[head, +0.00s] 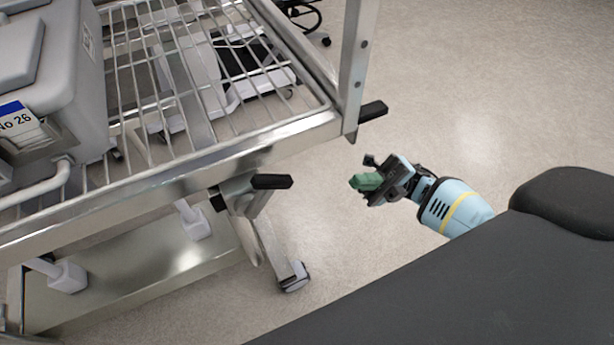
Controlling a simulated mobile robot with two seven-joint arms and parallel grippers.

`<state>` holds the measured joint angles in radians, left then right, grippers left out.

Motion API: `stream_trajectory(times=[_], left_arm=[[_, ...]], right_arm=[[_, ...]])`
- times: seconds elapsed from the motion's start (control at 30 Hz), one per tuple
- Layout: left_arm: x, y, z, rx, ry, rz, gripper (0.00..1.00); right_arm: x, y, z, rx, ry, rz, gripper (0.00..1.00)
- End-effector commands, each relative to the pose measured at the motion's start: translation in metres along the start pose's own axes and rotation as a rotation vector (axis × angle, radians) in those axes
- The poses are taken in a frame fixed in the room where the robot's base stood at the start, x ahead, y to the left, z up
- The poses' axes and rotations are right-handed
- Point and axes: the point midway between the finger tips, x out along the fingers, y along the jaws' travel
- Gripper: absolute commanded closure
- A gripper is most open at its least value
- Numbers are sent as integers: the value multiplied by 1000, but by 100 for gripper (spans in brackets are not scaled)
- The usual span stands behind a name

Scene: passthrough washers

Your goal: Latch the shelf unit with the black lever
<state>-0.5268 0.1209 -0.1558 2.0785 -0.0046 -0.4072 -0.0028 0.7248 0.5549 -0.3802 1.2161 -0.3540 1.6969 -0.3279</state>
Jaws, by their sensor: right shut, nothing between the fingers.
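The shelf unit (190,165) is a metal rack with a wire shelf, filling the left half of the head view. A black lever (272,181) sits on a metal bracket under its front rail and points right, roughly level. A second black handle (373,111) sticks out to the right at the rack's corner post. My right gripper (362,182) comes in from the right. Its green-tipped fingers are shut and empty, pointing left. It is right of the lever and below the corner handle, apart from both in the picture. My left gripper does not show.
A grey container (65,85) with a "No 26" label (22,122) stands on the shelf at left. A caster (293,277) is on the floor below the lever. The floor (480,90) at the right is clear. My dark body fills the lower right.

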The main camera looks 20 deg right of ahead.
Motion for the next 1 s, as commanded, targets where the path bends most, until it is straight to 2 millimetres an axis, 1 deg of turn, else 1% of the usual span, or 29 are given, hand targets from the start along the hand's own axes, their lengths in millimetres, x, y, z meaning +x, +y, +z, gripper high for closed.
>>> stream_trajectory(times=[0.17,0.27,0.5,0.7,0.9,1.0], left_arm=[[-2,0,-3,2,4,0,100],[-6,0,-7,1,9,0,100],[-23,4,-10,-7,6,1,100],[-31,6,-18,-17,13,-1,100],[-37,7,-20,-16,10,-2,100],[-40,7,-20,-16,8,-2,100]], right_arm=[[7,0,0,1,0,2,100],[19,1,0,0,1,3,100],[64,3,0,-1,3,3,100],[100,3,0,-1,2,3,100],[128,2,0,-1,1,3,100],[135,2,0,0,0,2,100]])
